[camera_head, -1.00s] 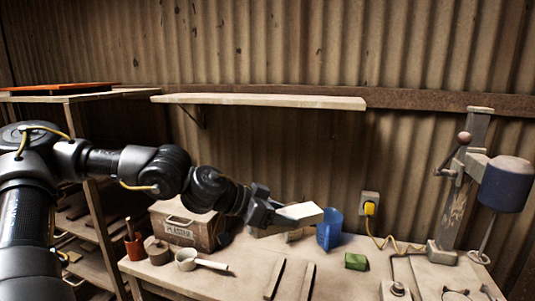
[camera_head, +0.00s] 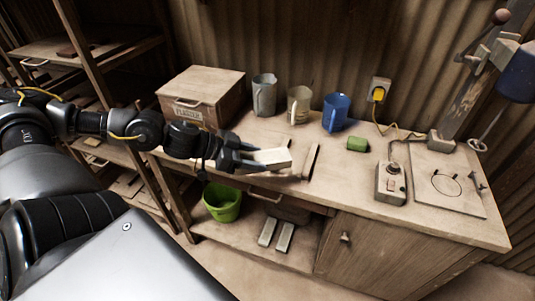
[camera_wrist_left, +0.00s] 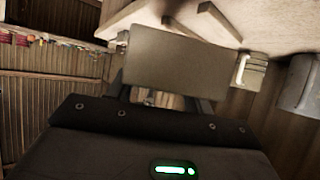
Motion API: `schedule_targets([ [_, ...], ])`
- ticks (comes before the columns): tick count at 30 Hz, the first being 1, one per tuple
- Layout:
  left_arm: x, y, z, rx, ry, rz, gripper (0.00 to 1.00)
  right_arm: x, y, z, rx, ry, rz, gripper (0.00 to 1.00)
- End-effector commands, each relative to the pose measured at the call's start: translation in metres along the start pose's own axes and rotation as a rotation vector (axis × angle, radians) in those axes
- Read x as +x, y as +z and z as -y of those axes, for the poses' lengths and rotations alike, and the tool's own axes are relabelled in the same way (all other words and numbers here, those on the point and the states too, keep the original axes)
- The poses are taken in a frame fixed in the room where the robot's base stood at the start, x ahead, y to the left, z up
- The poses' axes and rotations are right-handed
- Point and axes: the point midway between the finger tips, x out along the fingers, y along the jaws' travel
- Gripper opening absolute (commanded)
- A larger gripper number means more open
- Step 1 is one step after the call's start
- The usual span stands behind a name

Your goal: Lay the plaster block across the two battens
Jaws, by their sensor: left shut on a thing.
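The pale plaster block (camera_head: 270,157) is held in my left gripper (camera_head: 246,155), which is shut on its left end near the bench's front edge. One batten (camera_head: 312,161) shows just right of the block in the head view; the other is mostly hidden by block and gripper. In the left wrist view the block (camera_wrist_left: 175,62) spans the middle between my gripper's fingers (camera_wrist_left: 163,98). Two battens, a left one (camera_wrist_left: 180,14) and a right one (camera_wrist_left: 219,22), lie on the bench beyond it. Contact between block and battens cannot be told. My right gripper is not in view.
A wooden plaster box (camera_head: 200,95) stands at the back left. Grey (camera_head: 264,95), beige (camera_head: 299,104) and blue (camera_head: 335,112) jugs stand along the back. A green block (camera_head: 357,144) and a switch box (camera_head: 391,184) are to the right. A green bucket (camera_head: 222,203) is below.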

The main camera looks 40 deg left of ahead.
Motion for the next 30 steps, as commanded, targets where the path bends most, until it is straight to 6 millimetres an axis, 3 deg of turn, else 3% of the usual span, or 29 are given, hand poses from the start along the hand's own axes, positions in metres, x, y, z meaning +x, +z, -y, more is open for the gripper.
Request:
schedule_targets([
  [5, -0.003, 0.007, -0.001, -0.017, -0.030, -0.020, 0.19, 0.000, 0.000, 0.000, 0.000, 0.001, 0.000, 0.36],
  [9, 0.015, 0.009, -0.019, -0.003, -0.006, -0.024, 0.19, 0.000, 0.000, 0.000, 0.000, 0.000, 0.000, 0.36],
  [15, 0.052, -0.008, -0.058, 0.055, 0.092, -0.017, 0.19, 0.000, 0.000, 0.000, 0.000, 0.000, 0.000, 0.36],
  [21, 0.074, -0.027, -0.086, 0.103, 0.180, -0.009, 0.19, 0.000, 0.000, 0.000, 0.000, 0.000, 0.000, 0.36],
  [30, 0.081, -0.033, -0.097, 0.119, 0.215, 0.000, 0.19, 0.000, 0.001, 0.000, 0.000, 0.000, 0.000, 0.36],
])
